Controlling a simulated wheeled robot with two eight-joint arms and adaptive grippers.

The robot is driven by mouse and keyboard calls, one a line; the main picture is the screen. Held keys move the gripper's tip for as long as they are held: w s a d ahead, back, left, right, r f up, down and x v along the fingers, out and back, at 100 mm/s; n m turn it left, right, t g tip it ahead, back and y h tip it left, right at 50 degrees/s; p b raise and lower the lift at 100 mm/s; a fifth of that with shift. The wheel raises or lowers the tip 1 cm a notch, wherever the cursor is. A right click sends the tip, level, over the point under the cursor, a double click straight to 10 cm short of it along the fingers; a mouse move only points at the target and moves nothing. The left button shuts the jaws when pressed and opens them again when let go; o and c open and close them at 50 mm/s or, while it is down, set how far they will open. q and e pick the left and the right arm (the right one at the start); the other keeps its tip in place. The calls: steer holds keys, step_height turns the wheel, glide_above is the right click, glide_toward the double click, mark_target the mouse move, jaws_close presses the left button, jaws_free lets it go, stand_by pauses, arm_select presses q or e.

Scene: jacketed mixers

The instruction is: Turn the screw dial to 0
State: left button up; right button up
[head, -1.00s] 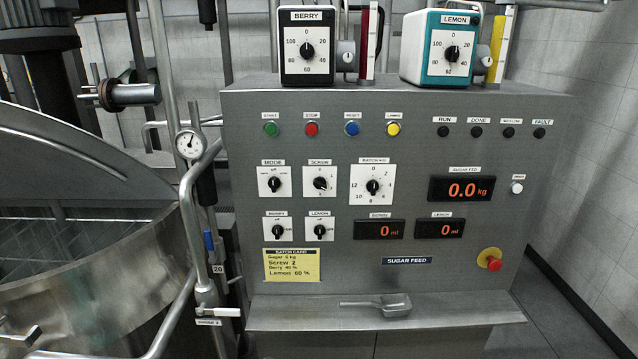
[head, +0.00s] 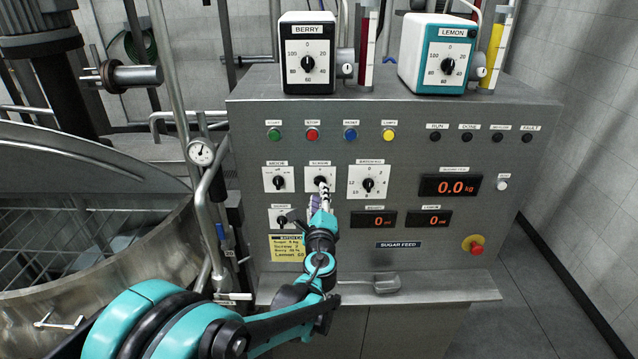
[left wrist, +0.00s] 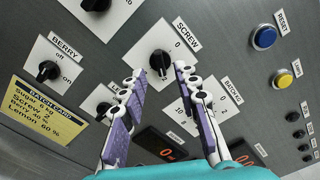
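The screw dial (head: 319,180) is a black knob on a white square plate, under a SCREW label on the grey panel. It also shows in the left wrist view (left wrist: 159,62), where its pointer appears turned towards the 2, away from the 0; the head view is too small to read. My left gripper (head: 321,193) reaches up in front of the panel at this dial. In the left wrist view its two purple-padded fingers (left wrist: 158,72) are apart, tips on either side of the knob's near end. I cannot tell whether they touch it. My right gripper is out of view.
The mode dial (head: 279,179) is left of the screw dial and the batch dial (head: 368,182) is right. The berry dial (head: 282,217) is lower left. A scoop (head: 384,283) lies on the ledge below. The mixer vessel (head: 150,262) stands at left.

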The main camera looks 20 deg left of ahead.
arm_select(q)
steer(key=x, duration=0.5)
steer(key=shift+w, duration=0.15)
jaws_close()
